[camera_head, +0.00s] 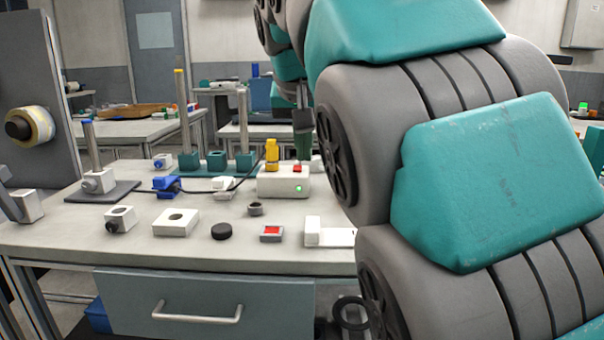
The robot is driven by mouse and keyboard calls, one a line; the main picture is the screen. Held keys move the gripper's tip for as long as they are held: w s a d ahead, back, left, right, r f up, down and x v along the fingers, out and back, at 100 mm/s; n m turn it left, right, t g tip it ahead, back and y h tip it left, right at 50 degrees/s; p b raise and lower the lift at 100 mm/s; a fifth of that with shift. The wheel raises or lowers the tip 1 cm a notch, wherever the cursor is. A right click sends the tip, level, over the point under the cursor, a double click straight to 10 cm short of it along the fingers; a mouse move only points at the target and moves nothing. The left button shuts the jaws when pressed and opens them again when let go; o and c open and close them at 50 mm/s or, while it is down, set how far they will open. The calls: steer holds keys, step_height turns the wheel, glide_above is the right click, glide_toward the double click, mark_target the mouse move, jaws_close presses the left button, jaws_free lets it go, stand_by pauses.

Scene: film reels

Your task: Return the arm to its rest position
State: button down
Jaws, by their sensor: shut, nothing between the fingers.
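My arm, grey with teal covers, fills the right side of the view and bends back over the workbench. My gripper (303,150) is small and partly hidden behind my arm links. It points down above the back of the white box, which has a red button and a green light (284,184). Its narrow greenish tip looks closed, with nothing visible held in it. I cannot tell how far it is above the bench.
A cream reel (38,124) is on a grey panel at left. The bench's front strip is clear.

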steer(key=s+d+f, duration=0.1)
steer(key=d+f, duration=0.1)
steer(key=f, duration=0.1)
steer(key=s+d+f+g, duration=0.1)
steer(key=s+d+f, duration=0.1)
steer(key=d+f, duration=0.1)
steer(key=s+d+f+g, duration=0.1)
steer(key=s+d+f, duration=0.1)
steer(key=f, duration=0.1)
steer(key=shift+d+f, duration=0.3)
steer(key=shift+d, duration=0.1)
steer(key=s+d+f+g, duration=0.3)
steer(key=s+f, duration=1)
steer(key=s+d+f+g, duration=0.3)
steer(key=s+d+f, duration=0.1)
steer(key=s+f, duration=0.9)
steer(key=shift+s+f+n+y, duration=0.3)
steer(key=shift+s+f, duration=0.05)
steer(key=shift+s, duration=0.35)
